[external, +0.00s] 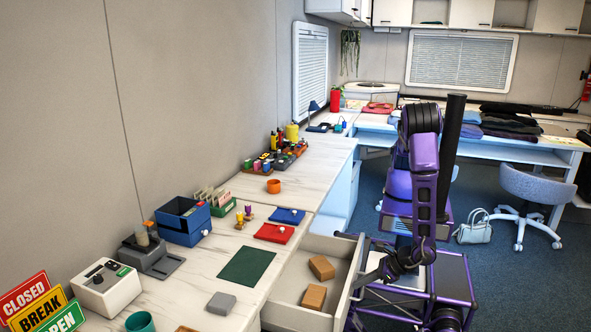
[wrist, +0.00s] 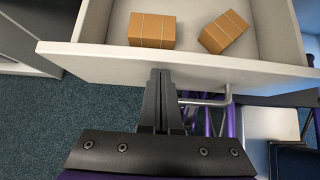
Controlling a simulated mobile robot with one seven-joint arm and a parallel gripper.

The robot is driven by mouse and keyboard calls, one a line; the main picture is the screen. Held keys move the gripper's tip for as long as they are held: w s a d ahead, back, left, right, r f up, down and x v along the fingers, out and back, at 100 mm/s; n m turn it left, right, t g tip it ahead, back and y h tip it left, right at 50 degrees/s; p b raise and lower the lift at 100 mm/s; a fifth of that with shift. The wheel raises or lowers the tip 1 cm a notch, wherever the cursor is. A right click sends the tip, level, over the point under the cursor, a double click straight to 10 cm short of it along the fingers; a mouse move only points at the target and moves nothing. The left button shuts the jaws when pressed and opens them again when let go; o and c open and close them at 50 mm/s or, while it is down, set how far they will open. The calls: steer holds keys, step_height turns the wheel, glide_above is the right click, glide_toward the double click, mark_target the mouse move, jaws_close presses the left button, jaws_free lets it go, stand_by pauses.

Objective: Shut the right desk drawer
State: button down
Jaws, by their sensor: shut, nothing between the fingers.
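The desk drawer (external: 290,318) is pulled out from under the white marbled desk and is open. Two brown boxes (external: 314,298) lie inside it. In the wrist view the drawer's front panel (wrist: 190,70) runs across the picture, with the brown boxes (wrist: 152,30) behind it. My gripper (wrist: 160,74) is shut and empty, its fingertips at the outer face of the front panel. Whether they touch it I cannot tell. In the external view my gripper (external: 362,279) is at the front of the drawer, partly hidden by my arm.
The desk (external: 215,270) holds a green mat (external: 246,266), a grey block (external: 221,303), a red tray (external: 274,233) and a blue box (external: 183,220). A grey chair (external: 540,185) and a handbag (external: 474,229) stand on the blue carpet behind my base.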

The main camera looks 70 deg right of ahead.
steer(key=shift+w, duration=0.1)
steer(key=w+b, duration=0.4)
steer(key=w, duration=1.5)
steer(key=shift+w, duration=0.35)
